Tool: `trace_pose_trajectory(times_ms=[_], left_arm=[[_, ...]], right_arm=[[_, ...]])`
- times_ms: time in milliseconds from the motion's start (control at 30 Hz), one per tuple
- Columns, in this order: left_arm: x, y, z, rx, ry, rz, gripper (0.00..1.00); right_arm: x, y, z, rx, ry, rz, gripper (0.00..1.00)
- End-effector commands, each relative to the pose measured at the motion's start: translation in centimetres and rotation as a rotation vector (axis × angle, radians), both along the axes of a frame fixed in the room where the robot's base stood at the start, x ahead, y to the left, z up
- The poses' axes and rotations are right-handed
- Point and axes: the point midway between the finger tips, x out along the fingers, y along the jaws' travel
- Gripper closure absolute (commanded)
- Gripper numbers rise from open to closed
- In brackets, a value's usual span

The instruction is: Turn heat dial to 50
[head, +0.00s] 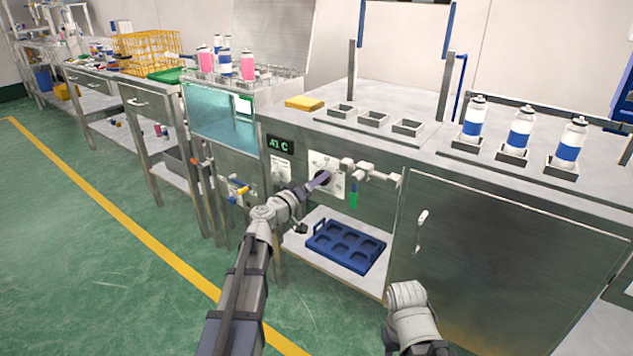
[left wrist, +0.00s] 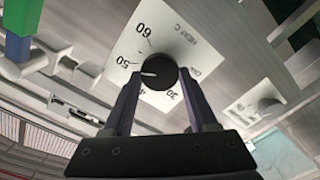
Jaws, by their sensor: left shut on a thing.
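The heat dial (left wrist: 157,78) is a round black knob on a white plate (left wrist: 182,42) marked HEAT C, with 30, 50 and 60 readable. The dial's white mark points left in the left wrist view, a little below the 50. In the head view the dial plate (head: 332,163) is on the cabinet front. My left gripper (head: 319,180) is shut on the dial, one finger on each side, and partly covers it and the lower scale. A green display (head: 280,145) reads about 43 C; its last digit is unclear.
White valve fittings and a green handle (head: 353,200) are just right of the dial. A blue tray (head: 345,246) lies on the shelf below. A second small dial plate (head: 281,169) is to the left. Cans and a yellow sponge (head: 304,103) are on top.

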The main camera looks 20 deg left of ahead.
Motion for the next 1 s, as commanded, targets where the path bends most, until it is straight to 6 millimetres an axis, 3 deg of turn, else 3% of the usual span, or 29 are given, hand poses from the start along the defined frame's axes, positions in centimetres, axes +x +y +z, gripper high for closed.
trace_pose_trajectory(times_ms=[67,100,333,733,1000], left_arm=[[-0.1,-0.1,-0.1,0.002,0.001,-0.003,0.97],[-0.1,-0.1,-0.1,0.002,0.001,-0.003,0.39],[-0.1,-0.1,0.0,0.000,0.001,-0.002,0.14],[-0.6,0.2,0.0,-0.001,0.000,0.000,0.11],[-4.0,1.3,0.0,-0.001,0.001,0.002,0.11]], right_arm=[[0.0,0.0,0.0,0.000,0.000,0.000,0.50],[0.0,0.0,0.0,0.000,0.000,0.000,0.50],[0.0,0.0,0.0,0.000,0.000,0.000,0.50],[0.0,0.0,0.0,0.000,0.000,0.000,0.50],[0.0,0.0,0.0,0.000,0.000,0.000,0.50]])
